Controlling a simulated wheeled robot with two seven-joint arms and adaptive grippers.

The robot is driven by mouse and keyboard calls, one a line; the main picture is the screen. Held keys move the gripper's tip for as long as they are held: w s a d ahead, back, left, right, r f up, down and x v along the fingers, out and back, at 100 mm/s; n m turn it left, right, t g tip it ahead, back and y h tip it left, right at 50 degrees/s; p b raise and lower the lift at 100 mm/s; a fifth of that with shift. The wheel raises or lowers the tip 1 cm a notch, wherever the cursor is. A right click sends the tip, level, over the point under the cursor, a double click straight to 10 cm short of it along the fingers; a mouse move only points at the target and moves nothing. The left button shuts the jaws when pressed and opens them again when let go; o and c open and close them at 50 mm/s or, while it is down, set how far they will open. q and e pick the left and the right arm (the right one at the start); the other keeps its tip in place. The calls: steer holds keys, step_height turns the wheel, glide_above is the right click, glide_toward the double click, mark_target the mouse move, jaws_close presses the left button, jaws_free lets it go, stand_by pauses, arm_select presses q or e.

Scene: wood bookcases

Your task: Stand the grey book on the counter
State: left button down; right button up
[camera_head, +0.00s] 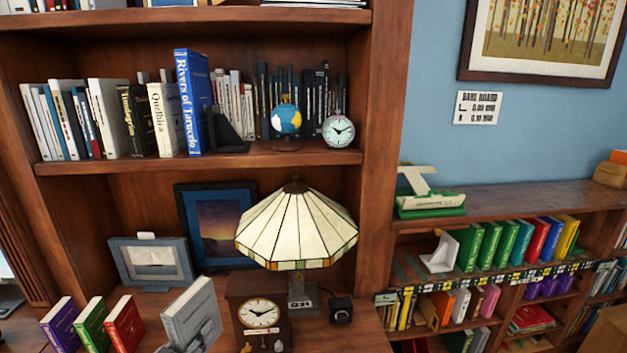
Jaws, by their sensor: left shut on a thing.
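The grey book (190,306) is at the bottom of the head view, tilted, with its cover facing me. My left gripper (200,338) is shut on its lower part, and the fingers hide that part. The wood counter (366,338) lies below the lamp and clock. I cannot tell whether the book's bottom edge touches it. My right gripper is not in view.
Purple (61,325), green (92,325) and red (124,323) books stand tilted left of the grey book. A wooden clock (261,315) is close on its right. A glass-shaded lamp (297,230), a grey picture frame (150,262) and a black box (341,311) are near.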

arm_select(q)
steer(key=shift+s+d+f+n+y, duration=0.15)
steer(key=shift+d+n+y, duration=0.35)
steer(key=shift+d+y, duration=0.3)
steer(key=d+n+t+y, duration=0.1)
steer(key=d+n+y, duration=0.1)
steer(key=d+y, duration=0.2)
steer(key=shift+d+r+n, duration=0.2)
steer(key=shift+d+n, duration=0.2)
steer(key=shift+d, duration=0.7)
steer(key=shift+d, duration=0.1)
steer(key=shift+w+f, duration=0.1)
steer(key=shift+w, duration=0.1)
stand_by(0.3)
